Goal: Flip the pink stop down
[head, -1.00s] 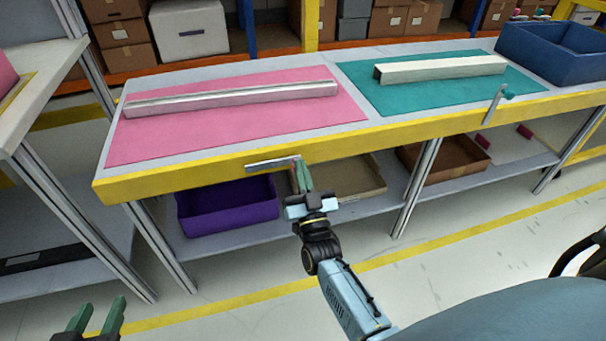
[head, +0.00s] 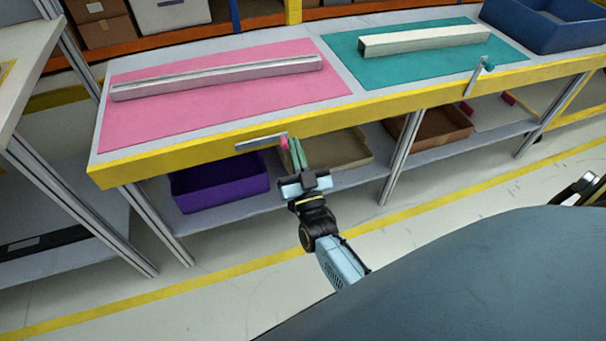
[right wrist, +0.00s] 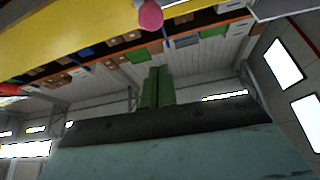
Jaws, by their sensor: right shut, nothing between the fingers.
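The pink stop is a flat metal bar (head: 258,143) with a pink knob (head: 284,143) at its right end. It lies about level along the yellow front edge of the table, below the pink mat. My right gripper (head: 294,147) has its green fingers shut and empty, just right of the knob; whether they touch it in the head view is hard to tell. In the right wrist view the pink knob (right wrist: 150,14) shows at the top, apart from the shut fingertips (right wrist: 158,72).
A teal-knobbed stop (head: 475,78) stands up at the table edge by the teal mat (head: 345,43). Pale bars lie on both mats. A purple bin (head: 220,190), a beige tray (head: 345,160) and a brown tray (head: 440,135) sit on the shelf below.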

